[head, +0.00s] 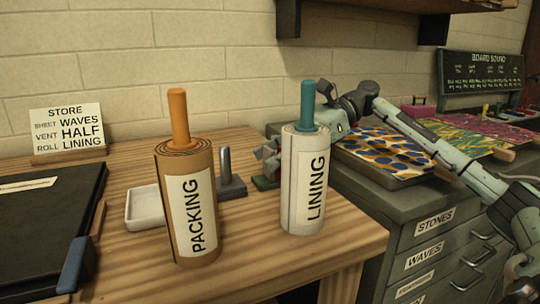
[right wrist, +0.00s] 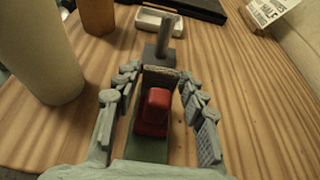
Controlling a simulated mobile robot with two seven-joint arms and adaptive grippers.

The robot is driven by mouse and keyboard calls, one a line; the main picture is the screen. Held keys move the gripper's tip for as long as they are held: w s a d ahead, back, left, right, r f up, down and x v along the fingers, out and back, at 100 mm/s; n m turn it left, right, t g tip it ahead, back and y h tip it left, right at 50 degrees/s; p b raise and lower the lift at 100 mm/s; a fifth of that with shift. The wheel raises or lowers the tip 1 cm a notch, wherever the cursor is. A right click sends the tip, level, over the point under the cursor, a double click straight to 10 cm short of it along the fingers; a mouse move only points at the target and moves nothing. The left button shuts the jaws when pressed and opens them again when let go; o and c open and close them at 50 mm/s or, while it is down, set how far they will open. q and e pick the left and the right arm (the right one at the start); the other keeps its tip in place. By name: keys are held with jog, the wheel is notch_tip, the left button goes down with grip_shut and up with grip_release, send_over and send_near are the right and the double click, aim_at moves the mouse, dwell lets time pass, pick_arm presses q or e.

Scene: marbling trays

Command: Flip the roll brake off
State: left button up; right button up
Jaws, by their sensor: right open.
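In the right wrist view a red rocker-like block (right wrist: 153,112) sits on a green base (right wrist: 148,148), which looks like the roll brake. My right gripper (right wrist: 157,75) is open, with its fingers on either side of the red block and no clear grip on it. In the head view the right gripper (head: 268,158) is partly hidden behind the white LINING roll (head: 309,205) with its teal handle (head: 307,105). Only an edge of the green base (head: 264,183) shows there. My left gripper is not in view.
A grey upright post (head: 226,165) on a dark base stands close by. The brown PACKING roll (head: 187,210), a white dish (head: 145,208) and a black case (head: 45,225) are to the left. A sign (head: 67,124) reads ROLL LINING. A drawer cabinet (head: 400,200) stands right.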

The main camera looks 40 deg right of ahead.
jog(key=v, duration=1.1)
jog(key=shift+s+d, duration=0.1)
